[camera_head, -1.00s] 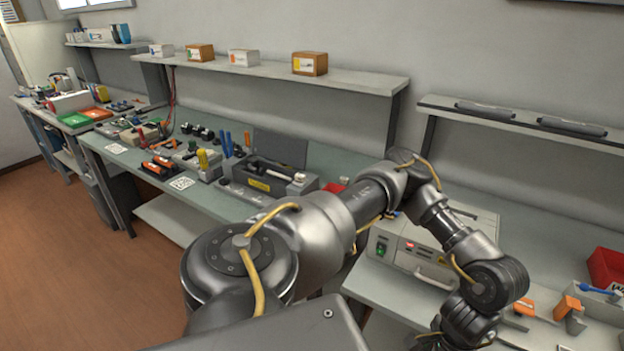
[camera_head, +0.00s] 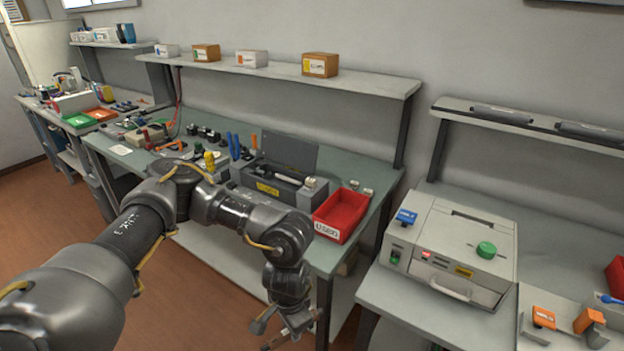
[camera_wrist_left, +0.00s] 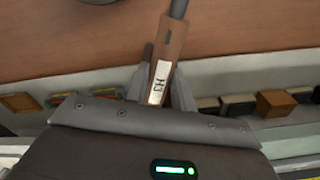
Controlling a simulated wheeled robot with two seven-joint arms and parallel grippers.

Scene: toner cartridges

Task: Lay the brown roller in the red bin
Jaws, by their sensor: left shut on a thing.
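The red bin (camera_head: 341,214), with a label that reads "USED", stands on the front right corner of the grey-green bench, and its inside looks empty. My left gripper (camera_head: 290,333) hangs low in front of the bench edge, below and to the left of the bin. In the left wrist view my left gripper (camera_wrist_left: 162,78) is shut on the brown roller (camera_wrist_left: 172,45), which has a white label and a dark shaft at its far end. The roller is hard to make out in the head view. My right gripper is not in view.
A grey toner unit (camera_head: 275,185) with a raised lid stands left of the bin. A grey machine (camera_head: 452,245) with a green knob stands on the right bench. Another red bin (camera_head: 616,275) is cut off at the right edge. Shelves with boxes run along the wall.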

